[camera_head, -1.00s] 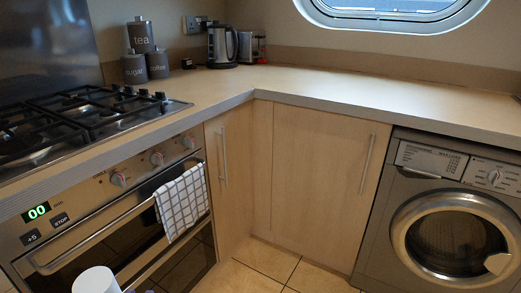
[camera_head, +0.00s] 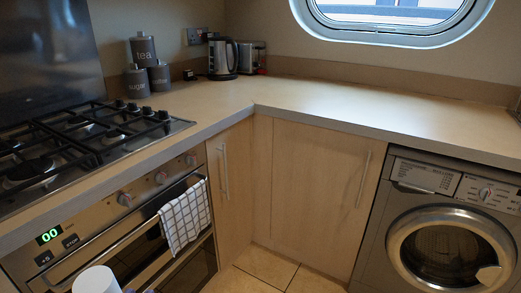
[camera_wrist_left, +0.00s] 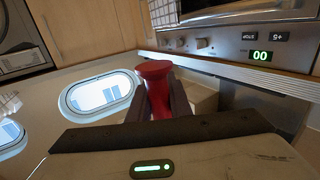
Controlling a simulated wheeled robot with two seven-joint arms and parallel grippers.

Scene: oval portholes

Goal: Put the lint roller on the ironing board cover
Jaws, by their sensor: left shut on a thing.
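In the left wrist view a red piece with a flared, rounded end, which looks like the lint roller (camera_wrist_left: 156,72), stands between the dark fingers of my left gripper (camera_wrist_left: 159,98). The gripper is shut on it. The lower part of the red piece is hidden by the fingers and the gripper body. My left gripper does not show in the head view. The ironing board cover is in neither view. My right gripper is not in view.
A worktop (camera_head: 340,105) runs around the corner, mostly clear. A gas hob (camera_head: 80,140) and oven (camera_head: 130,225) with a checked towel (camera_head: 185,217) are at left. Canisters (camera_head: 145,68) and a kettle (camera_head: 223,58) stand at the back. A washing machine (camera_head: 445,225) is at right.

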